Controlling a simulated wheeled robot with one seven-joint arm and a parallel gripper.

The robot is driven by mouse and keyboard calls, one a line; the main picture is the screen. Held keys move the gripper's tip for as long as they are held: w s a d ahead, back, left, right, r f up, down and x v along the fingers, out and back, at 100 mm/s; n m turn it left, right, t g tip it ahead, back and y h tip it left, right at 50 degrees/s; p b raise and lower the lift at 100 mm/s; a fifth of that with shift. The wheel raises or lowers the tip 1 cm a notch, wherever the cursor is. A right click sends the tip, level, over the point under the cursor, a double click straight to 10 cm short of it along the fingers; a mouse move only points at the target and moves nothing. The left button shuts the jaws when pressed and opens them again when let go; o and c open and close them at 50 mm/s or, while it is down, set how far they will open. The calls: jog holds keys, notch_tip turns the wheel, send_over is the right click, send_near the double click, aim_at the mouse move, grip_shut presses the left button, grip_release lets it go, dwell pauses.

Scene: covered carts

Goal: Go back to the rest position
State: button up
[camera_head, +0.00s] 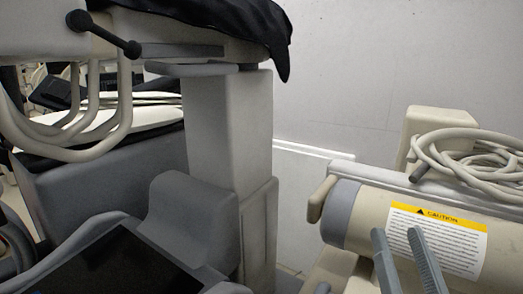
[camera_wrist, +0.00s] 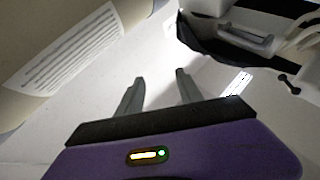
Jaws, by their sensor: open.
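My gripper (camera_head: 397,248) shows at the lower right of the head view, its two grey fingers apart and nothing between them. In that view the fingers overlap the caution label of a beige cylinder. In the wrist view my gripper (camera_wrist: 159,84) has its fingers spread over a pale, empty area, with the purple wrist housing below. I cannot tell how far the fingers are from the cylinder.
The beige cylinder (camera_head: 365,215) carries a yellow and white caution label (camera_head: 455,248). Coiled beige hoses (camera_head: 465,150) lie behind it. A cart with a grey column (camera_head: 230,130) and black cover (camera_head: 235,22) stands left. The pale wall (camera_head: 370,70) behind is bare.

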jog(key=s+f+n+g, duration=0.1)
jog(key=s+f+g, duration=0.8)
jog(key=s+f, duration=1.7)
jog(key=s, duration=0.4)
jog(key=shift+d+f, duration=0.15)
jog(key=shift+d, duration=0.15)
